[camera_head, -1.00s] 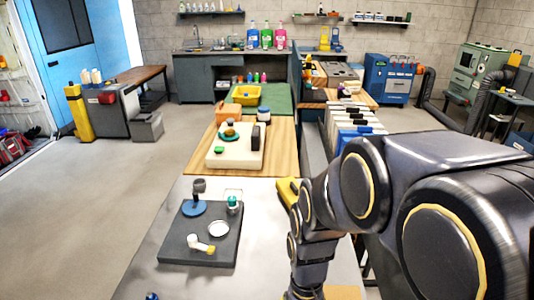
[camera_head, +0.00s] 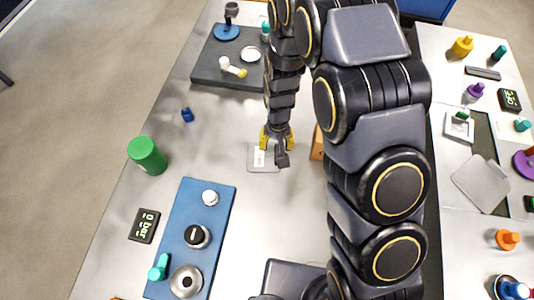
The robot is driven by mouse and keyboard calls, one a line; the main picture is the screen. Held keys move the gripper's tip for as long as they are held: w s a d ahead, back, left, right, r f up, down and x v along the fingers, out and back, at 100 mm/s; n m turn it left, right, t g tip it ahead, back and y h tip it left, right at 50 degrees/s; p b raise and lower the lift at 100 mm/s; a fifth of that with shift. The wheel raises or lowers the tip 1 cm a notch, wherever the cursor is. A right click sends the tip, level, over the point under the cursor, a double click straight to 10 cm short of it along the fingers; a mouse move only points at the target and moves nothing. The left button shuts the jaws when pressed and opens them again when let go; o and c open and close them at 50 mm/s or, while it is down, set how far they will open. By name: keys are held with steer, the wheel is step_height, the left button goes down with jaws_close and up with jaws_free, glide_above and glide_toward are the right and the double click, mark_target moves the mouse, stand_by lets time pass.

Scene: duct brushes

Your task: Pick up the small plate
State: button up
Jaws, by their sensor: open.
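My gripper (camera_head: 275,138) has yellow fingers and points down over the middle of the bench. Its jaws are apart. A small light-grey square plate (camera_head: 255,165) with a white patch lies flat on the bench at the fingertips; the gripper covers its upper right part. I cannot tell whether the fingers touch it. A small round white dish (camera_head: 250,54), which could also be called a small plate, lies on the dark tray (camera_head: 205,71) farther up the bench, clear of the gripper.
A blue board (camera_head: 179,227) with round fittings lies at lower left, near a green cylinder (camera_head: 147,155) and a digital gauge (camera_head: 144,225). A larger grey square plate (camera_head: 481,183) lies at right.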

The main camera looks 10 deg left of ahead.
mark_target(276, 153)
step_height(276, 153, down, 4)
steer(key=shift+s+d+f, duration=0.1)
steer(key=shift+f, duration=0.15)
jaws_close()
